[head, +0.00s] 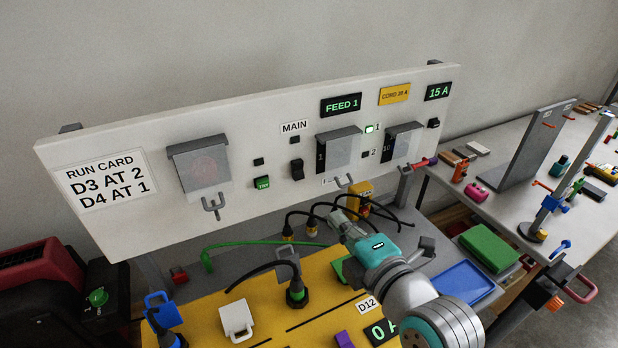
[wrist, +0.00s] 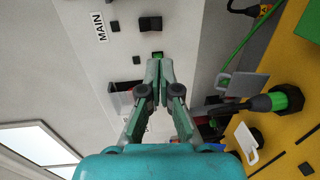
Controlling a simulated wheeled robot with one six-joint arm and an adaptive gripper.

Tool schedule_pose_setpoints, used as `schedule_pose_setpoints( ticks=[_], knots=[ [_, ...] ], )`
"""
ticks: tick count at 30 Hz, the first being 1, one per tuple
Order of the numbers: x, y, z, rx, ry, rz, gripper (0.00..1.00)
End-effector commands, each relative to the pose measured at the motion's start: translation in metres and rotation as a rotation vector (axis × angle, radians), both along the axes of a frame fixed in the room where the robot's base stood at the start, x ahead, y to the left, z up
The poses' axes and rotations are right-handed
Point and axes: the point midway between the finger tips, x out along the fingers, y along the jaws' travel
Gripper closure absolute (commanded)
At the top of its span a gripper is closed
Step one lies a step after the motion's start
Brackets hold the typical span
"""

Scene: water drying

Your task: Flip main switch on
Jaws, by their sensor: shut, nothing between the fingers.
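The main switch is a black rocker (head: 297,170) on the white panel, below the "MAIN" label (head: 295,127). In the wrist view the switch (wrist: 150,23) is near the top, beside the "MAIN" label (wrist: 98,27). I cannot tell which way the rocker is set. A green button (head: 262,183) is to its left; in the wrist view the button (wrist: 158,54) shows just past my fingertips. My gripper (head: 335,218) is shut and empty, in front of the panel and below and right of the switch in the head view. No contact with the switch is visible.
Below are a yellow board (head: 220,315) with black plugs, cables and a green hose (head: 240,243). A blue tray (head: 465,283) lies to the right. The space before the switch looks clear.

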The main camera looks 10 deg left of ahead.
Motion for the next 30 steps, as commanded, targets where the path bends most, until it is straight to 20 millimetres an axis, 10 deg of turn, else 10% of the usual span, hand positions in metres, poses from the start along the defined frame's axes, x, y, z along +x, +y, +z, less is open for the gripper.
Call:
schedule_pose_setpoints(
  ticks=[14, 30],
  knots=[
    [0.004, 0.003, 0.001, -0.004, -0.004, 0.003, 1.0],
    [0.078, 0.053, -0.01, -0.003, -0.003, 0.003, 1.0]
  ],
)
